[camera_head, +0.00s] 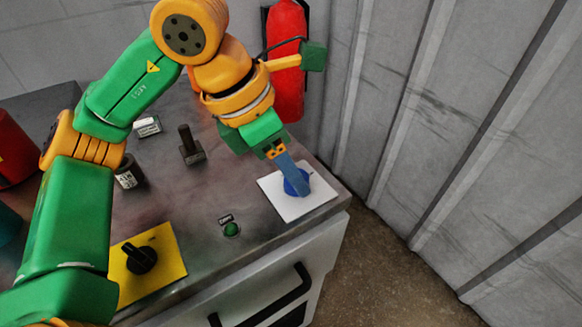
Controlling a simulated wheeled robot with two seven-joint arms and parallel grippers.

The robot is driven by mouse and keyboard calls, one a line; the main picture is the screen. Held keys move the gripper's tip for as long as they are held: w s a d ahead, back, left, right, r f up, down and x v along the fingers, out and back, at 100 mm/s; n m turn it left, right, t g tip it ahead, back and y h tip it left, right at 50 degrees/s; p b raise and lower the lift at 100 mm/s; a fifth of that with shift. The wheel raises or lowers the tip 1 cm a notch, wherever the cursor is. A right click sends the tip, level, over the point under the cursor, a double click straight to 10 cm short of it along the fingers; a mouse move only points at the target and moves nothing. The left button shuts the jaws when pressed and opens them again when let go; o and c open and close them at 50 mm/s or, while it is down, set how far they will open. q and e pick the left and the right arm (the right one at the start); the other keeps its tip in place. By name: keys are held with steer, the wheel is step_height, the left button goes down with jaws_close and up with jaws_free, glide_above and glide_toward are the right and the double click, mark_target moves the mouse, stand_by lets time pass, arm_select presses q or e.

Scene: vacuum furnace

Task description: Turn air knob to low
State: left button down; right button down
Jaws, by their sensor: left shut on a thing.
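A blue knob (297,186) sits on a white square plate (316,196) at the right front corner of the furnace top. My left gripper (288,174) reaches down from above and is shut on the blue knob, partly hiding it. A black knob (140,259) sits on a yellow plate (165,245) near the front left. No legible label shows which knob is the air knob, and low marks cannot be made out. My right gripper is not in view.
A green button (231,229) with a small label lies between the two plates. A black lever (190,147) stands behind. A red extinguisher (287,70) hangs by the corrugated wall (450,110). A black handle (270,303) is on the front. Floor (385,265) at right is clear.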

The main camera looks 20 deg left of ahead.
arm_select(q)
steer(key=shift+c, duration=1.9)
jaws_free()
steer(key=p+v, duration=0.1)
steer(key=v, duration=0.6)
